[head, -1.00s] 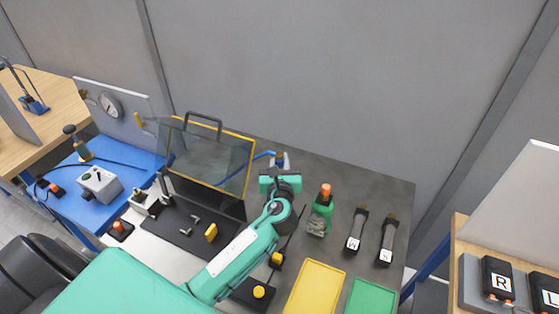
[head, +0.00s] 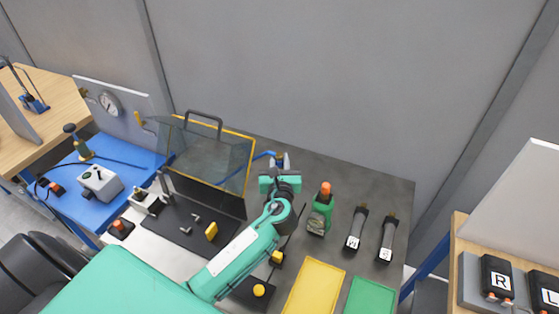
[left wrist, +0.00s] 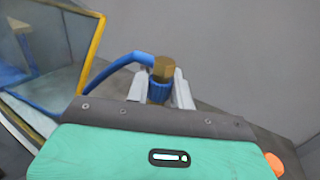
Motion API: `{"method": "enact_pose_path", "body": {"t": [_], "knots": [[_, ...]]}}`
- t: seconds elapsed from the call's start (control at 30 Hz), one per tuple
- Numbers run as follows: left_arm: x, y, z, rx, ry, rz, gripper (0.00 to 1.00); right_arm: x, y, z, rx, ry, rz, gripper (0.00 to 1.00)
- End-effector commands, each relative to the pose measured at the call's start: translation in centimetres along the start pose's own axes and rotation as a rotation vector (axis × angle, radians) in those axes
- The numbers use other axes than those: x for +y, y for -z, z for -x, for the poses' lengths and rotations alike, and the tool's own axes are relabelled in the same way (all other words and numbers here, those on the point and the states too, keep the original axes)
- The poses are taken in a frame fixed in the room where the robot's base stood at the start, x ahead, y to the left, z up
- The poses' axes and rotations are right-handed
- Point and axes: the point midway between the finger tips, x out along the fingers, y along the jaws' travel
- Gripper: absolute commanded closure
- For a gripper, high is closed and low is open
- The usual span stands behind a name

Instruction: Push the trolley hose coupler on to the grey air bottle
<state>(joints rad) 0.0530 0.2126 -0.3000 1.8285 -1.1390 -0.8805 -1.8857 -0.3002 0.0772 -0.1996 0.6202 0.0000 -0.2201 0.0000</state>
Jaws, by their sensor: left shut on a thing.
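The hose coupler, with a brass hexagonal top (left wrist: 162,69) and a blue collar, stands between the pale fingers of my left gripper (left wrist: 160,92) in the left wrist view. My left gripper is shut on it. The blue hose (left wrist: 118,68) runs from it to the left. In the head view my left gripper (head: 281,164) is at the back of the dark bench, right of the clear guard, with the blue hose (head: 263,154) beside it. I cannot pick out the grey air bottle; the gripper and arm hide what is below the coupler. My right gripper is not in view.
A clear guard with a yellow frame (head: 211,150) stands close left of the gripper. A yellow tray (head: 315,285) and green tray (head: 370,296) are in front.

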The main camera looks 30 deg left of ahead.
Motion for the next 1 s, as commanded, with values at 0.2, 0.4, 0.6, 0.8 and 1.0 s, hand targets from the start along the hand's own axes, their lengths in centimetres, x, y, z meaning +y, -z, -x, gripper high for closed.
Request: {"method": "enact_pose_path", "body": {"t": [0.2, 0.4, 0.6, 0.8, 1.0], "knots": [[0.0, 0.4, 0.0, -0.001, 0.0, 0.0, 1.0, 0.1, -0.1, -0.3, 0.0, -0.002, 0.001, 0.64], [0.0, 0.8, 0.0, -0.001, 0.0, 0.0, 1.0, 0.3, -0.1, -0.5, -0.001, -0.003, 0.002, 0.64], [0.0, 1.1, 0.0, -0.001, 0.0, -0.001, 1.0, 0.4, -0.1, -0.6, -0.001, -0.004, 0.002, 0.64], [0.0, 1.5, 0.0, -0.001, 0.0, -0.001, 1.0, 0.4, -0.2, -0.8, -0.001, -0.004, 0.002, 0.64], [0.0, 1.9, 0.0, -0.001, 0.0, -0.001, 1.0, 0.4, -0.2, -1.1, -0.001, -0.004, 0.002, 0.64]]}}
